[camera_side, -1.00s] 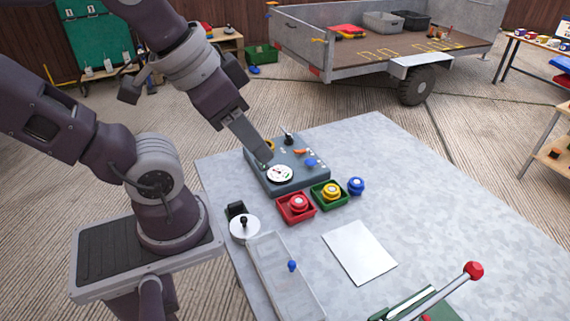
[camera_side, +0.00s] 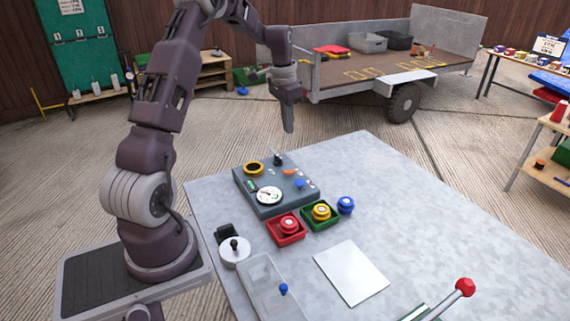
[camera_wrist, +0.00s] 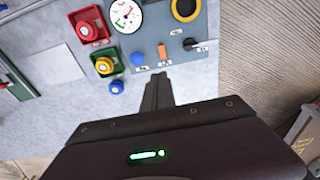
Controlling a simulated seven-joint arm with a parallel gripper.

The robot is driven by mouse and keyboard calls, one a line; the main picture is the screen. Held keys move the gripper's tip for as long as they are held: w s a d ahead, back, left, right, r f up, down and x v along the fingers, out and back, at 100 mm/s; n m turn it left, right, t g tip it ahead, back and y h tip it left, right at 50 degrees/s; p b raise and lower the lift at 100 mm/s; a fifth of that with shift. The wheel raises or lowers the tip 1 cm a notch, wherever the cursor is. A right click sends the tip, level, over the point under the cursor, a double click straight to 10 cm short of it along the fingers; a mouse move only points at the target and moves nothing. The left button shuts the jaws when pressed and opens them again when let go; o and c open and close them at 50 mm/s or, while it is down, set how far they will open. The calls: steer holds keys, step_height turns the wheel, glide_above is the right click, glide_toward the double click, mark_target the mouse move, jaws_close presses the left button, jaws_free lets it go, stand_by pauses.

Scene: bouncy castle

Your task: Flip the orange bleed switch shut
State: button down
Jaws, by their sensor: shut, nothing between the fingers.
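The orange bleed switch (camera_side: 289,172) is a small lever on the grey control panel (camera_side: 285,208), near the panel's far edge. In the wrist view the orange switch (camera_wrist: 162,51) sits between a blue knob (camera_wrist: 137,58) and a black knob (camera_wrist: 190,43). Which way its lever is set is too small to tell. My gripper (camera_side: 288,130) is shut and empty, pointing down in the air above and beyond the panel, apart from the switch. Its shut fingers (camera_wrist: 158,92) show in the wrist view below the switch.
The panel also carries a white gauge (camera_side: 269,196) and a yellow ring (camera_side: 253,168). Red (camera_side: 287,229) and green (camera_side: 321,213) trays with knobs and a loose blue knob (camera_side: 346,205) stand in front. White paper (camera_side: 351,273) lies on the table. A red-balled lever (camera_side: 465,287) is at near right.

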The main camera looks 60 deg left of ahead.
steer(key=shift+a+f, duration=0.2)
glide_above(286, 172)
steer(key=w, duration=0.1)
step_height(286, 172, down, 9)
steer(key=f, duration=0.2)
steer(key=s+f, duration=0.1)
steer(key=shift+s+d+f, duration=0.1)
steer(key=shift+f, duration=0.25)
steer(key=shift+s+f, duration=0.15)
steer(key=shift+f, duration=0.25)
